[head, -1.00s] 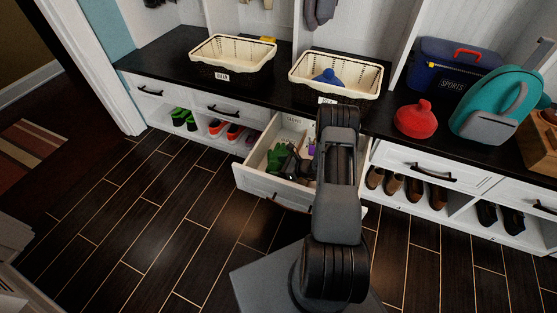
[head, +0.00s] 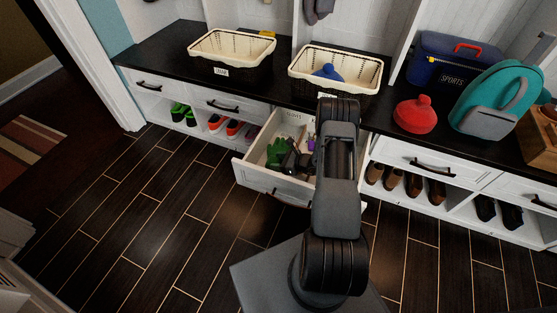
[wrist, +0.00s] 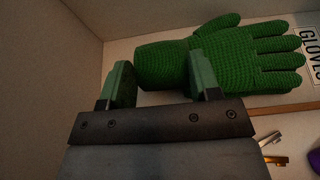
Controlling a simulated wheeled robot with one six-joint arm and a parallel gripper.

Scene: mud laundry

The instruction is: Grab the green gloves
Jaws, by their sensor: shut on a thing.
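The green gloves (head: 275,153) are at the left side of the open drawer (head: 262,183). In the wrist view a green knitted glove (wrist: 245,62) lies with its fingers pointing right and its cuff at the left. My gripper (wrist: 163,80) has one finger on each side of the cuff and is shut on it. In the head view my gripper (head: 291,160) is inside the drawer, just right of the green gloves, partly hidden by my arm. Only one glove shows clearly; a second cannot be made out.
In the wrist view, brass-coloured metal pieces (wrist: 272,140) and a purple item (wrist: 315,160) lie at the right. Drawer walls stand close around my gripper. The floor in front is clear.

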